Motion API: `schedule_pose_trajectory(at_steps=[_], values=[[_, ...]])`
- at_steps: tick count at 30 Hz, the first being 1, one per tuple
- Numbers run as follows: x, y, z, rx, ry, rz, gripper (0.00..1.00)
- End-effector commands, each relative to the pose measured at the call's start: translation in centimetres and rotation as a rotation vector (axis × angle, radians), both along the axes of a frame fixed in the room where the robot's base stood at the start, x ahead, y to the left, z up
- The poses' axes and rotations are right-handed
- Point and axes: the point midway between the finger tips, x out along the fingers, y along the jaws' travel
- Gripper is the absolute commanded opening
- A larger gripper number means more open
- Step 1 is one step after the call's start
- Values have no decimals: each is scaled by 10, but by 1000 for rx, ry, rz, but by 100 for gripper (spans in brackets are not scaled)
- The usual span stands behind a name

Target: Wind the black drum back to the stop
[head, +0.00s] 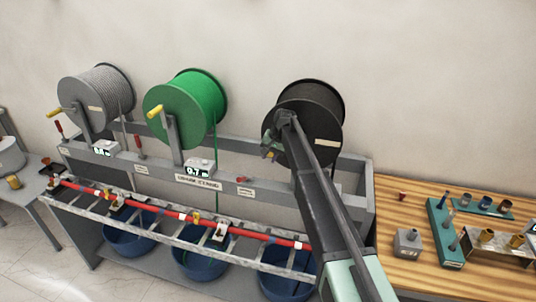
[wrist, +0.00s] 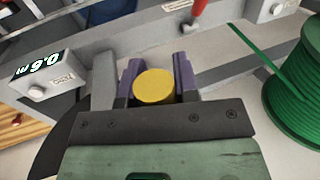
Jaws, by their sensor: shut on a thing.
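The black drum (head: 318,100) hangs at the right end of the grey rack, partly hidden behind my arm. My gripper (head: 270,150) is in front of the drum's face at its lower left. In the wrist view my gripper (wrist: 157,82) has its purple fingers shut on the yellow crank knob (wrist: 155,86), one on each side. The crank arm is mostly hidden. A counter box (wrist: 42,80) at the left of the wrist view shows what looks like 0.6 m, upside down. The black drum's counter is hidden in the head view.
The green drum (head: 185,108) and grey drum (head: 95,95) stand to the left with yellow cranks. A red lever (wrist: 200,12) stands beyond the knob. Blue tubs (head: 200,262) sit below the slatted rail. A wooden bench (head: 400,270) with small parts is at right.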

Motion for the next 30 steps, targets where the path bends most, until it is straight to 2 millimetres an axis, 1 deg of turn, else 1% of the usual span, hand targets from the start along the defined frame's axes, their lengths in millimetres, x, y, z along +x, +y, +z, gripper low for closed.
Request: schedule_pose_trajectory(at_steps=[1,14,15,19,30], values=[[0,-10,-1,-16,2,-7,0],[0,-11,-1,-25,3,-6,0],[0,-11,-1,-25,3,-7,33],[1,-10,-1,-24,3,-7,53],[1,-8,0,-22,2,-6,54]])
